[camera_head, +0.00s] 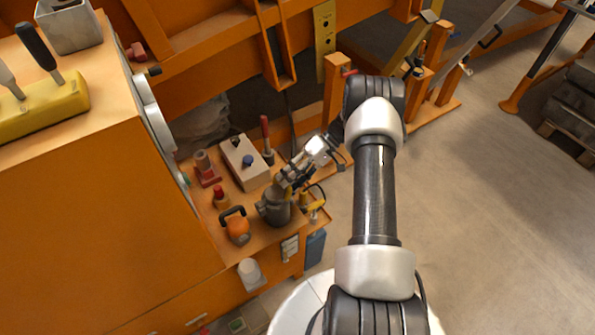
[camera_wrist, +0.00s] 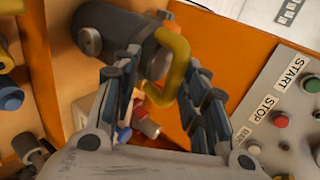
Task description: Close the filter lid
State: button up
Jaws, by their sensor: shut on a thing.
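The filter (camera_head: 275,211) is a dark grey cylinder on the orange ledge at the lower middle of the head view. A grey cylinder (camera_wrist: 98,30) shows at the upper left of the wrist view, with a bent yellow handle (camera_wrist: 181,62) at its right end. In the head view a yellow curved piece (camera_head: 318,192) shows right of the filter. My gripper (camera_head: 284,181) is at the top of the filter. In the wrist view my gripper (camera_wrist: 167,70) is shut on the yellow handle, with a finger on either side. I cannot tell how far the lid is open.
An orange knobbed part (camera_head: 238,229) and red fittings (camera_head: 206,168) are to the left. Open floor (camera_head: 480,210) lies to the right.

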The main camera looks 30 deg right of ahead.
jog(key=v, duration=1.2)
jog(key=shift+r, duration=0.1)
jog(key=s+a+r+h, duration=0.2)
jog(key=a+r+h, duration=0.2)
jog(key=a+r, duration=0.55)
jog(key=s+a+r+h, duration=0.25)
jog(key=a+r, duration=0.35)
jog(key=r, duration=0.7)
jog(key=s+a+r+t+h, duration=0.1)
jog(key=s+a, duration=0.3)
jog(key=s, duration=0.5)
jog(key=s+a+r+t+h, duration=0.1)
jog(key=s+a+t+h, duration=0.2)
jog(key=s, duration=0.6)
jog(key=shift+s+a+r+t+h, duration=0.3)
jog(key=shift+s+a+r+h, duration=0.15)
jog(key=shift+a, duration=0.7)
